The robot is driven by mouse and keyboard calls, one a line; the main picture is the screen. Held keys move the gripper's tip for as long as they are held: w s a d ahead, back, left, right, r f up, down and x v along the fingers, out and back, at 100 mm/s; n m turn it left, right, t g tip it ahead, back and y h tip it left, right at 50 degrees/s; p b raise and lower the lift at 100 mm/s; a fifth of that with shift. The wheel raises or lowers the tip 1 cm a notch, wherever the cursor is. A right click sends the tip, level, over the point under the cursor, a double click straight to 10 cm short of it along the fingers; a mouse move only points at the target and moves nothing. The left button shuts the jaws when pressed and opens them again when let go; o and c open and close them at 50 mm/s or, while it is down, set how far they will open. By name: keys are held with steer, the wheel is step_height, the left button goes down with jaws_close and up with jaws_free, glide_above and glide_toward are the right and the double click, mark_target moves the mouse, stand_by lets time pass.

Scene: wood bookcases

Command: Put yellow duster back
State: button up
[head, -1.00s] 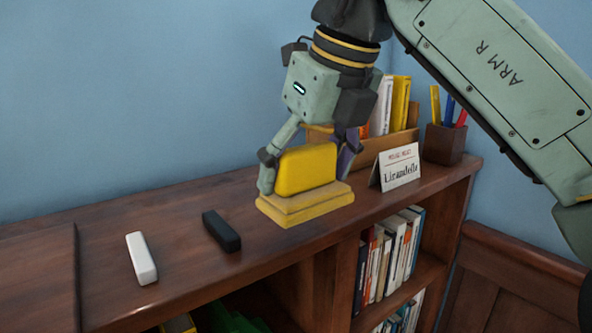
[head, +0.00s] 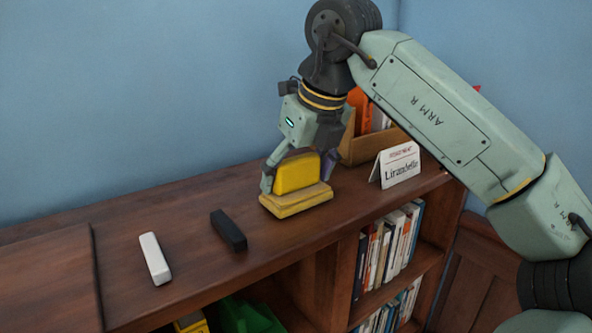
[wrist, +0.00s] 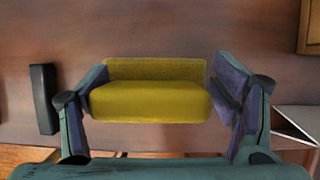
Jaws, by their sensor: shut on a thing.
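The yellow duster (head: 296,176) has a rounded yellow body on a wider, flat yellow base. It is upright on or just above the bookcase top (head: 190,220); I cannot tell whether its base fully touches the wood. My gripper (head: 297,170) is shut on the duster, with one finger at each end of the body. In the wrist view the duster (wrist: 150,101) lies between the two dark finger pads of my gripper (wrist: 160,92). The right pad looks tilted against its end.
A black bar (head: 229,230) and a white bar (head: 155,258) lie left of the duster. A white name card (head: 398,165) stands to the right, before a wooden box (head: 362,150) holding books. Books (head: 388,245) fill shelves below. The top's left part is clear.

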steer(key=shift+f, duration=0.1)
steer(key=shift+f, duration=0.15)
steer(key=o, duration=1)
steer(key=b+v, duration=0.1)
steer(key=v, duration=1.1)
steer(key=shift+r, duration=0.25)
